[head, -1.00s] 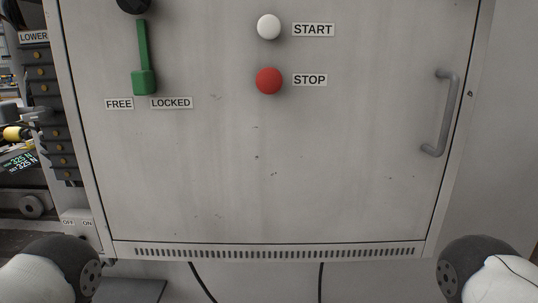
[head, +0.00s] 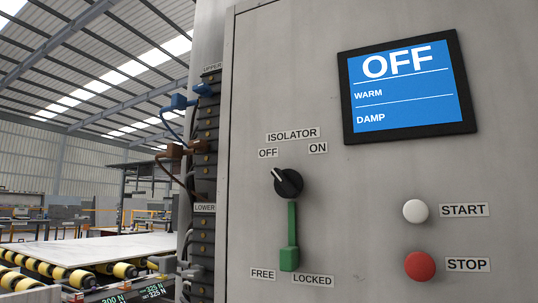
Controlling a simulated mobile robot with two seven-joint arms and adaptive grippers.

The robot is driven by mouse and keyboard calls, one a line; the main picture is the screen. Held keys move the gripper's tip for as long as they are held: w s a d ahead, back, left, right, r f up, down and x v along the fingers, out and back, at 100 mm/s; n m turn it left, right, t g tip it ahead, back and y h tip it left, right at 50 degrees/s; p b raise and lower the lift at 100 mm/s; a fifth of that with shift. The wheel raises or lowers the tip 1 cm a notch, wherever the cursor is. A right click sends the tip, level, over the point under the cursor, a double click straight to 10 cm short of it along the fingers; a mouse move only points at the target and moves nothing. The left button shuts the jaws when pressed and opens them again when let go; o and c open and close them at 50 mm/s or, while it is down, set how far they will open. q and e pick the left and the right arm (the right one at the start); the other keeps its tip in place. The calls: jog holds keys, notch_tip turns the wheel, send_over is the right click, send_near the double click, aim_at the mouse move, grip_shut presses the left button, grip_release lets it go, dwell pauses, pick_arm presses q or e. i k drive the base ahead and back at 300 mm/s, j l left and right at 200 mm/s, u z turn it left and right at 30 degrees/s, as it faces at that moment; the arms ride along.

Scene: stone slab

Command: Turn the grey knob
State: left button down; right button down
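No grey knob is clear in the present head view. The only knob in it is a black rotary knob (head: 287,183) on the grey cabinet front (head: 350,210), under an ISOLATOR label. Its white mark points up and left, towards OFF. A green lever (head: 291,230) hangs straight down below the knob, its block end between the FREE and LOCKED labels. Neither of my grippers is in view.
A blue screen (head: 405,85) reads OFF, WARM, DAMP. A white START button (head: 415,211) and red STOP button (head: 420,266) sit at lower right. A connector strip (head: 207,140) lines the cabinet's left edge. A pale slab (head: 100,247) lies on rollers at left.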

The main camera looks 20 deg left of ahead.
aim_at(196, 271)
jog(key=u, duration=1.25)
